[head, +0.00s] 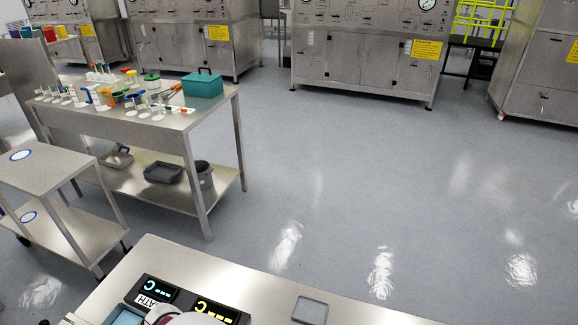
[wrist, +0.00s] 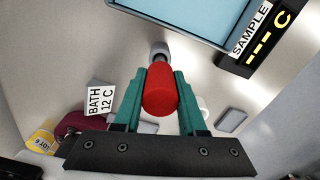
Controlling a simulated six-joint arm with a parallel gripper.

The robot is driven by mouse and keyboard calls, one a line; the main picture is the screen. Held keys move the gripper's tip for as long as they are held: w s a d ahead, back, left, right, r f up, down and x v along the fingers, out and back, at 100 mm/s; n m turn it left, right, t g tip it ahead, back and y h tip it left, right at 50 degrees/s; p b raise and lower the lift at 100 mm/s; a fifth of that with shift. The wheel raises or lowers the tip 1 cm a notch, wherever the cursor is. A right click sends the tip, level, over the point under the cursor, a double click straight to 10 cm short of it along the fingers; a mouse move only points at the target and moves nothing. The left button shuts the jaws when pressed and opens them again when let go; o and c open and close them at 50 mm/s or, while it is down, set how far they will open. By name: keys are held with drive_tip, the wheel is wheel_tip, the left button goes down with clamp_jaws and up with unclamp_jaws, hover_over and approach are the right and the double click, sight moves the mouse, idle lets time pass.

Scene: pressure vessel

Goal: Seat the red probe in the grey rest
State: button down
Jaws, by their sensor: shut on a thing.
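The red probe (wrist: 160,92) is between the two teal fingers of my gripper (wrist: 164,75) in the wrist view. My gripper is shut on its red body. A small round grey piece (wrist: 159,47) shows just beyond the probe's far end; it looks like the grey rest. The probe partly covers it, and I cannot tell whether the two touch. In the head view I cannot make out the probe, the rest or the gripper's fingers.
A light blue bath (wrist: 195,12) with a dark rim stands close beyond the grey piece. A SAMPLE display (wrist: 255,45) is right of it. A BATH 12 C sign (wrist: 100,99), a maroon object (wrist: 78,124) and a yellow labelled one (wrist: 42,141) are left. A grey tray (head: 310,310) lies right.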

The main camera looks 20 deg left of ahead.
drive_tip(key=shift+f, duration=1.75)
drive_tip(key=shift+c, duration=2)
unclamp_jaws()
drive_tip(key=shift+f, duration=0.1)
wheel_tip(320, 180, up, 16)
drive_tip(key=shift+f, duration=0.1)
drive_tip(key=w+d+r+n, duration=0.1)
drive_tip(key=w+d+n, duration=0.2)
drive_tip(key=d, duration=0.7)
drive_tip(key=w+d+n, duration=0.2)
drive_tip(key=d, duration=0.7)
drive_tip(key=s+d+f+n+y, duration=0.1)
drive_tip(key=s+d+n, duration=0.3)
drive_tip(key=d, duration=0.4)
drive_tip(key=shift+f+y, duration=0.25)
drive_tip(key=shift+y, duration=0.15)
